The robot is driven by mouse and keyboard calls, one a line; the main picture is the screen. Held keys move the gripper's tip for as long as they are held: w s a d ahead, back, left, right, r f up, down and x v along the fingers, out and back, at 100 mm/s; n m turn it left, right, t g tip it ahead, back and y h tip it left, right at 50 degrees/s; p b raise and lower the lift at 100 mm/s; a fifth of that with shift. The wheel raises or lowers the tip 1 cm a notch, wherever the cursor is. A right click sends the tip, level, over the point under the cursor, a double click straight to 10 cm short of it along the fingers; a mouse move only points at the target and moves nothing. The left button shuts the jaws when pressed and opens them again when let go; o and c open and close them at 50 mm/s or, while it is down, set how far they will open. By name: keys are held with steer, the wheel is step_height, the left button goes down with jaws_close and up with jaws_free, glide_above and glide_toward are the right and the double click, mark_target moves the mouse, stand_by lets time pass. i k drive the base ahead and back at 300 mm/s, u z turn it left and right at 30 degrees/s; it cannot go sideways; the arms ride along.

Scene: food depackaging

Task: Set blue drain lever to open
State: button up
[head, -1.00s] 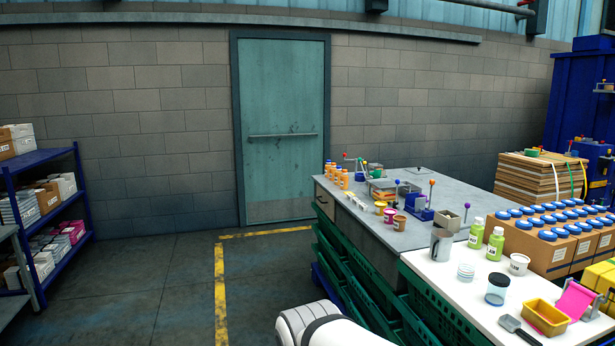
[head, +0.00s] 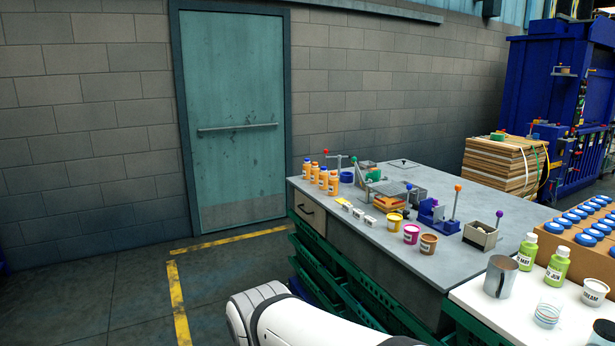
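I cannot make out a lever that is clearly the blue drain lever. On the grey bench (head: 345,235) stands a blue fixture (head: 430,213) with an upright lever (head: 456,203) topped by an orange knob. Beside it is a small grey box (head: 481,236) with a purple knob on a stem. A clamp-like fixture with a red knob (head: 325,153) stands at the bench's far end. A large blue machine (head: 545,85) at the back right carries small fittings too small to tell. My white arm shows at the bottom; my gripper is not in view.
Orange bottles (head: 322,178), several tubs and a metal tumbler (head: 498,276) stand on the worktops. Green crates (head: 335,285) sit under the bench. A strapped cardboard stack (head: 503,166) stands before the blue machine. Floor left of the bench is clear, up to the green door (head: 235,120).

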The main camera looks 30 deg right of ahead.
mark_target(409, 186)
steer(key=z, duration=0.65)
steer(key=i, duration=1.2)
steer(key=z, duration=0.95)
steer(key=k, duration=0.75)
steer(key=z, duration=0.15)
steer(key=i, duration=1.4)
steer(key=u, duration=0.05)
